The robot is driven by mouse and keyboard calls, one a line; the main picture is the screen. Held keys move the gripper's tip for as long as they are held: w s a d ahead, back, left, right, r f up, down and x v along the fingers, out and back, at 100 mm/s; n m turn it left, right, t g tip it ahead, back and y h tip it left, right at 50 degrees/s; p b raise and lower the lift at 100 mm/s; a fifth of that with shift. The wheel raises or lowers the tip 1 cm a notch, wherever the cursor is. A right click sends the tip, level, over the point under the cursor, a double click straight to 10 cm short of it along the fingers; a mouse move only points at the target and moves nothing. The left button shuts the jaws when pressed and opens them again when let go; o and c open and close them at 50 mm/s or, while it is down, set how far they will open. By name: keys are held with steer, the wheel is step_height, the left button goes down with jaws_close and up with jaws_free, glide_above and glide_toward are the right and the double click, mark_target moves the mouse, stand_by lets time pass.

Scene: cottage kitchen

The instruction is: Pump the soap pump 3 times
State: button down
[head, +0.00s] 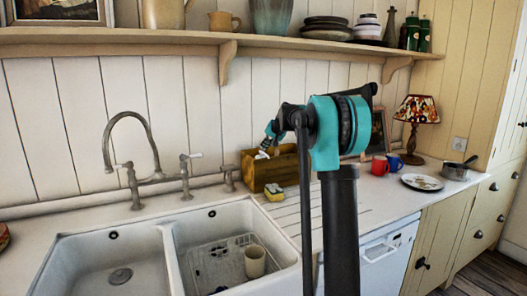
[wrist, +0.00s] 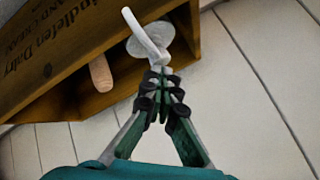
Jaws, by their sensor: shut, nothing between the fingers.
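A white bent spout with a pale round disc (wrist: 145,36), which looks like the soap pump's head, shows in the wrist view against the wooden crate. A small white piece (head: 262,155), likely the same head, shows at the crate's left end in the head view. The pump's body is hidden. My gripper (wrist: 158,84) is shut and empty, its fingertips just below the spout and disc in the picture. I cannot tell whether they touch. In the head view my gripper (head: 267,145) is small, above the crate's left end.
The wooden crate (head: 252,182) stands against the plank wall, with a sponge (head: 274,192) in front. The sink (head: 90,262) and tap (head: 135,170) are left. Red (head: 380,167) and blue (head: 395,162) mugs and a lamp (head: 415,120) are right. A shelf (head: 150,40) runs above.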

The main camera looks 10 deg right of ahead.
steer(key=shift+r, duration=0.3)
step_height(320, 180, up, 6)
stand_by(0.7)
stand_by(1.9)
